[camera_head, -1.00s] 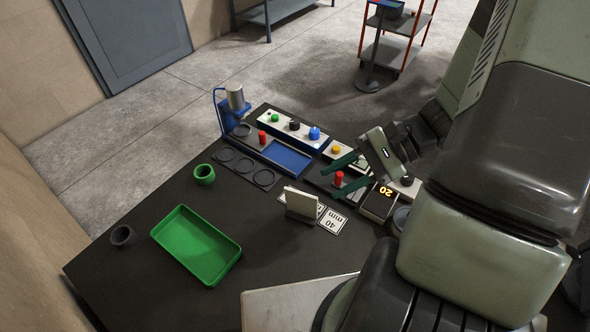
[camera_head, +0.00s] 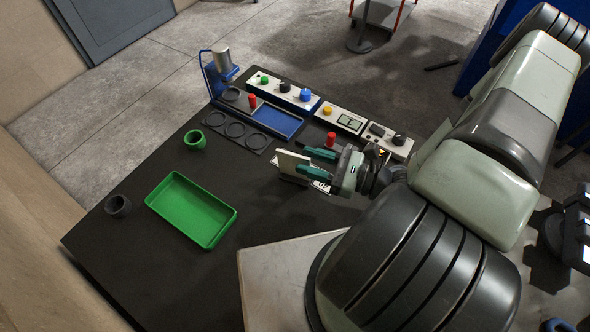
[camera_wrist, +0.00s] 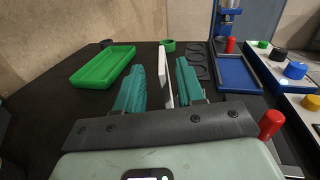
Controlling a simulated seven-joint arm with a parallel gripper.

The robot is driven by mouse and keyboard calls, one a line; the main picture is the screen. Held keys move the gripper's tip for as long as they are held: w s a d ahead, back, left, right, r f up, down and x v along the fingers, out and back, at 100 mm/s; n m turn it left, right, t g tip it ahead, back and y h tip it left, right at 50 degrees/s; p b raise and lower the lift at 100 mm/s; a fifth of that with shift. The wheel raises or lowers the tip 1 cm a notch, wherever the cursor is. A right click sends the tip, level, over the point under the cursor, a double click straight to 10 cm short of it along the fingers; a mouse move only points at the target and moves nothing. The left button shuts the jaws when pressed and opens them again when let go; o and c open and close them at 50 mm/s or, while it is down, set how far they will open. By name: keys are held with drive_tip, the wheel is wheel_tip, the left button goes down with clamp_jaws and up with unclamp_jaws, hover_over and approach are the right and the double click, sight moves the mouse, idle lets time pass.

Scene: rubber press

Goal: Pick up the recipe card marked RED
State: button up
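A pale upright card or its stand (camera_head: 289,164) stands on the dark table, in front of my gripper. No RED marking is legible on it. In the wrist view the pale piece (camera_wrist: 165,77) shows nearly edge-on between the two teal fingers. My gripper (camera_head: 303,160) is open and low over the table, its fingers on either side of the pale piece. In the wrist view there are gaps on both sides, the left wider than the right. A flat white printed card (camera_head: 322,187) lies on the table, mostly hidden under my gripper.
A green tray (camera_head: 190,210), a green ring-like cup (camera_head: 195,139) and a dark cup (camera_head: 118,206) are on the left. A blue press (camera_head: 219,70), a blue tray (camera_head: 277,121) and control boxes with knobs line the back. A red cylinder (camera_head: 331,139) stands close behind my gripper.

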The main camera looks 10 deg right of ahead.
sight(289, 154)
drive_tip(key=x, duration=0.5)
drive_tip(key=shift+w+a+f, duration=0.1)
drive_tip(key=shift+w+a, duration=0.1)
drive_tip(key=shift+w, duration=0.1)
drive_tip(key=shift+c, duration=0.3)
clamp_jaws()
